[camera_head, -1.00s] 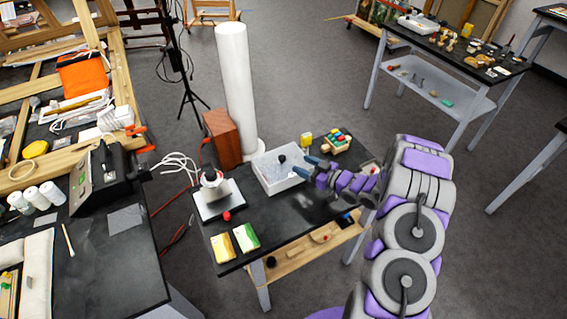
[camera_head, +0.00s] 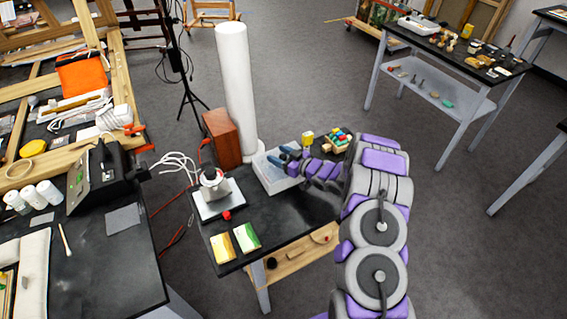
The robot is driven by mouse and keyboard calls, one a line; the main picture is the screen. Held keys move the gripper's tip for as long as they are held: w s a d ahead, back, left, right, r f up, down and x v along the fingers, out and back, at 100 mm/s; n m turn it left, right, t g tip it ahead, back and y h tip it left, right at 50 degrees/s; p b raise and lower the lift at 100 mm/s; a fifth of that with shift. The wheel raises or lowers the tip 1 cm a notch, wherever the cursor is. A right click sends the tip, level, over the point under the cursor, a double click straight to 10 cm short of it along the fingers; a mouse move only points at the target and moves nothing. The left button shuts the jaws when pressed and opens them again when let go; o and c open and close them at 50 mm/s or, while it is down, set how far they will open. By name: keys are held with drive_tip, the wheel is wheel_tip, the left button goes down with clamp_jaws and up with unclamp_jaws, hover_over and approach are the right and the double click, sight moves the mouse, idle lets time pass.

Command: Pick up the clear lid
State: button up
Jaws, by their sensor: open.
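A whitish tray (camera_head: 268,178) sits on the small black table. My gripper (camera_head: 281,156) has blue-tipped fingers and is open over the far part of the tray. A clear lid cannot be made out with certainty. The dark knob seen in the tray earlier is now hidden behind or between my fingers. I cannot tell whether the fingers touch anything.
A silver pot (camera_head: 213,184) stands on a hot plate (camera_head: 217,203) at the left. A wooden box (camera_head: 222,138) and a tall white column (camera_head: 237,90) stand behind. A yellow object (camera_head: 308,138) and a tray of coloured blocks (camera_head: 338,140) are at the far right.

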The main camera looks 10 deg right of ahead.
drive_tip(key=shift+w+a, duration=0.1)
drive_tip(key=shift+a, duration=0.15)
drive_tip(key=shift+d, duration=0.2)
drive_tip(key=c, duration=0.6)
clamp_jaws()
